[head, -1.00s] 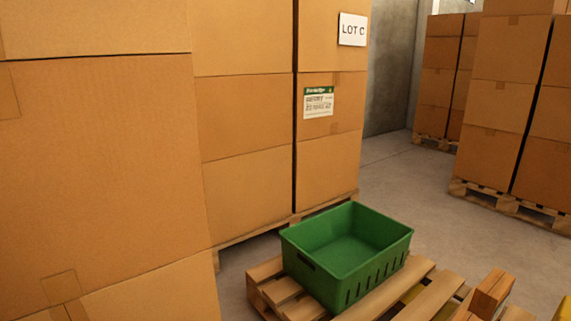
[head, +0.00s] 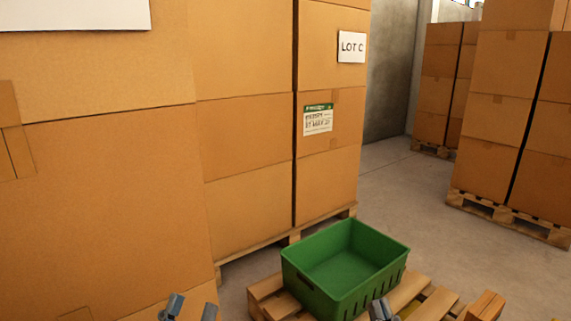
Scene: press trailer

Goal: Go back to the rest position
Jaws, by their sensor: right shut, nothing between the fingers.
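My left gripper (head: 190,309) shows only its fingertips at the bottom edge of the head view, in front of the cardboard boxes at left. Its two fingertips stand apart with nothing seen between them. My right gripper (head: 382,310) shows only its fingertips at the bottom edge, in front of the near side of the green crate (head: 300,283). Its fingertips are together and hold nothing. The crate looks empty and sits on a wooden pallet (head: 408,291). The rest of both arms is out of view.
Tall stacks of cardboard boxes (head: 105,190) fill the left and centre; one bears a LOT C sign (head: 352,47). More boxes (head: 495,100) stand on pallets at right. A wooden block (head: 486,305) is at the lower right. Concrete floor (head: 400,200) between is clear.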

